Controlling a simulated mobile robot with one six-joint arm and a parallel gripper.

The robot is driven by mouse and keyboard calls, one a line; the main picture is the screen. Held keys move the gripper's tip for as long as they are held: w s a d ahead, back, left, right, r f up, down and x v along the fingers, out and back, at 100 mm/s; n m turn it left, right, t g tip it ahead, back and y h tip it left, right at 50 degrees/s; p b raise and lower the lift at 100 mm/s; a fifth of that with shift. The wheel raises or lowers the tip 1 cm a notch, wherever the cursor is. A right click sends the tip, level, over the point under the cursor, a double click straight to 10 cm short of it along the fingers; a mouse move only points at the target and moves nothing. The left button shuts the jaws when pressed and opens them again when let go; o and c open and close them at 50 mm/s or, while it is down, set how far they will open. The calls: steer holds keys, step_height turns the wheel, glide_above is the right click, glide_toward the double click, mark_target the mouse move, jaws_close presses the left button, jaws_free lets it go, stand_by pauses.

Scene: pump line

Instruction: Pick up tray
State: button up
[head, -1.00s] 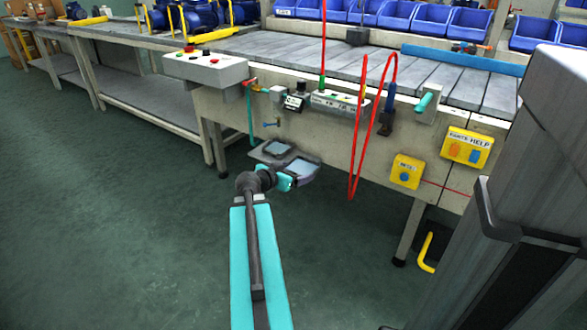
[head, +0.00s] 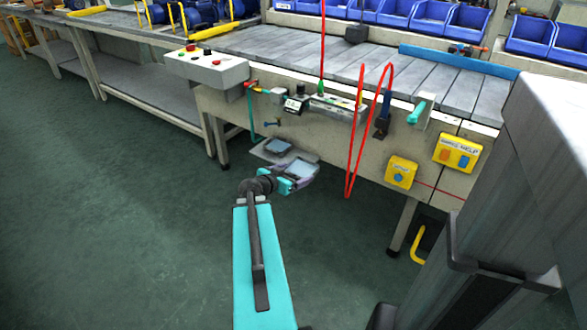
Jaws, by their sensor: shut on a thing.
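The tray (head: 260,153) is a flat grey piece with bluish-grey square patches on top. It is in the middle of the head view, in front of the bench's front panel and below its top. My gripper (head: 297,175) is at the tray's near side and is shut on it. The gripper and wrist hide part of the near edge. I cannot tell whether anything beneath supports the tray.
The workbench (head: 300,50) stands beyond the tray, with a control box (head: 207,68), hanging red cable (head: 352,150) and yellow button boxes (head: 402,172) along its front. Blue bins (head: 420,15) line the back. Green floor (head: 130,220) is open at left.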

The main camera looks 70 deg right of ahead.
steer(key=shift+s+a+r+p, duration=0.15)
steer(key=shift+a+p, duration=0.4)
steer(key=shift+p, duration=1.6)
steer(key=shift+a+p, duration=0.15)
steer(key=shift+p, duration=0.25)
steer(key=shift+s, duration=0.1)
